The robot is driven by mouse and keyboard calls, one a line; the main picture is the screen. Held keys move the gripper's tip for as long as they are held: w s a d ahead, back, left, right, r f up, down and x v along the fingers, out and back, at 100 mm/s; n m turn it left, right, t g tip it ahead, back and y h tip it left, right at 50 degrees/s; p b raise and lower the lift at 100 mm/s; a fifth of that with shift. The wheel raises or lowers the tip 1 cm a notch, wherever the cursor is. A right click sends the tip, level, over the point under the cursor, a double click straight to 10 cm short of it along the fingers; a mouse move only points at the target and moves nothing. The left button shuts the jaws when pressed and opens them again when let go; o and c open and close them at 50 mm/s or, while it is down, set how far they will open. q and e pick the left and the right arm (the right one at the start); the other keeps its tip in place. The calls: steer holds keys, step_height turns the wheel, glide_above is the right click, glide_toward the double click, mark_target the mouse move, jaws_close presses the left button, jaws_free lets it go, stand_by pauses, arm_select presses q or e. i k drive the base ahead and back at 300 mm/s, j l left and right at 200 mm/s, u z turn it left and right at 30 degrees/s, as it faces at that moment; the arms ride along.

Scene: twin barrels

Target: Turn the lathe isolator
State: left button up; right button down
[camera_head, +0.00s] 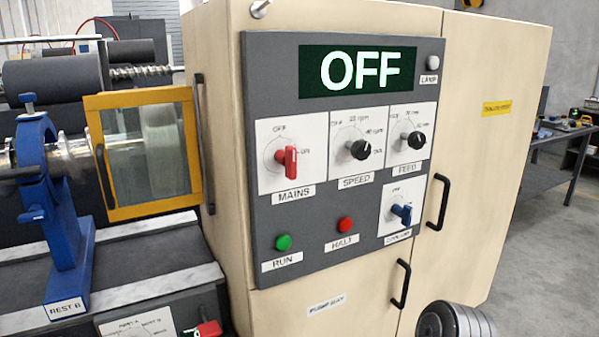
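A red rotary knob (287,159) sits on a white plate labelled MAINS, at the upper left of the grey control panel (263,75). The plate has OFF marked above the knob and ON to its right. I cannot tell which mark the knob points to. The display (357,72) above reads OFF in pale letters on dark green. A second red knob (208,329) shows at the bottom edge, beside a partly cut-off plate whose small text seems to read REST A and REST B. Neither of my grippers is in view, and nothing touches the panel.
Black SPEED (361,149) and FEED (415,140) knobs, a blue knob (402,213), a green RUN button (283,242) and a red HALT button (345,224) share the panel. A yellow-framed guard (150,207) and blue rest (66,235) stand left. Black door handles (439,202) protrude.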

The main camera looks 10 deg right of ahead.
mark_target(287, 157)
steer(key=l+u, duration=0.1)
steer(key=u, duration=0.35)
steer(key=l+u, duration=0.25)
steer(key=l, duration=0.25)
steer(key=k+l+u, duration=0.1)
steer(key=l+u, duration=0.15)
steer(key=l, duration=0.25)
steer(key=k+l+u, duration=0.1)
steer(key=l+u, duration=0.15)
steer(key=l, duration=0.25)
steer(key=k+l, duration=0.1)
steer(key=l, duration=0.35)
steer(key=k+l, duration=0.1)
steer(key=l, duration=0.35)
steer(key=k+l, duration=0.15)
steer(key=l, duration=0.3)
steer(key=k+l+u, duration=0.1)
steer(key=l, duration=0.35)
